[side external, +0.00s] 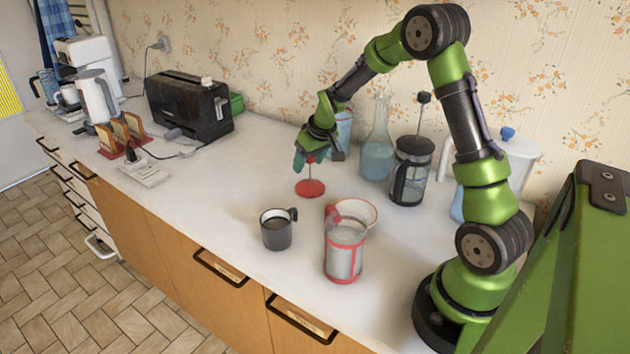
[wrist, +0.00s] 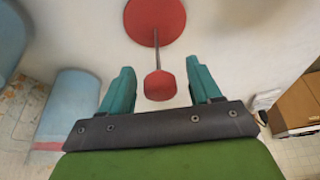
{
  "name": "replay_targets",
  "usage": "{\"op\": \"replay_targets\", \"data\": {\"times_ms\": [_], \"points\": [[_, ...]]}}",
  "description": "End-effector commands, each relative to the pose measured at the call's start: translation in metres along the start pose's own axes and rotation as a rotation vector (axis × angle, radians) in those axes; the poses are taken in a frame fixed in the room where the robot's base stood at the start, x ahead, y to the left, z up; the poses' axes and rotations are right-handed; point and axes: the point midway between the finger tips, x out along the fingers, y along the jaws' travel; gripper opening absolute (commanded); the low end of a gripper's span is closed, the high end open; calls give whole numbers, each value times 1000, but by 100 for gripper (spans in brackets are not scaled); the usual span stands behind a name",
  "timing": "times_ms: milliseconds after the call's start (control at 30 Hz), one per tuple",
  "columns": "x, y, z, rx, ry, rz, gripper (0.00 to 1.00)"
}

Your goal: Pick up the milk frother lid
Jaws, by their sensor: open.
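The milk frother lid is a red disc (side external: 310,188) with a thin upright rod and a red knob, standing on the white counter. In the wrist view its knob (wrist: 160,85) shows between my two teal fingers, with the disc beyond at the top edge. My gripper (side external: 309,160) points down over the lid; it also shows in the wrist view (wrist: 161,82). The fingers are open, one on each side of the knob, with gaps on both sides. The frother jug (side external: 344,257), clear with a red frame and handle, stands nearer the counter's front.
A dark mug (side external: 276,235) stands left of the jug. Behind my gripper are a blue-tinted cup (side external: 344,128) and a flask (side external: 377,155). A French press (side external: 410,172) stands to the right. The counter left of the lid is clear up to the toaster (side external: 188,105).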

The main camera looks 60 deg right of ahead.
Motion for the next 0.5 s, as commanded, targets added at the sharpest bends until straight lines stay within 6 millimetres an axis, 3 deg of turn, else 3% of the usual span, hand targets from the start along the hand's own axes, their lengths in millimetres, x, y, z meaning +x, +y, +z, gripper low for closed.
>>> {"op": "replay_targets", "data": {"times_ms": [300, 500], "points": [[6, 0, 0, 1, 1, 0, 61], [5, 0, 0, 0, 1, 0, 31]]}}
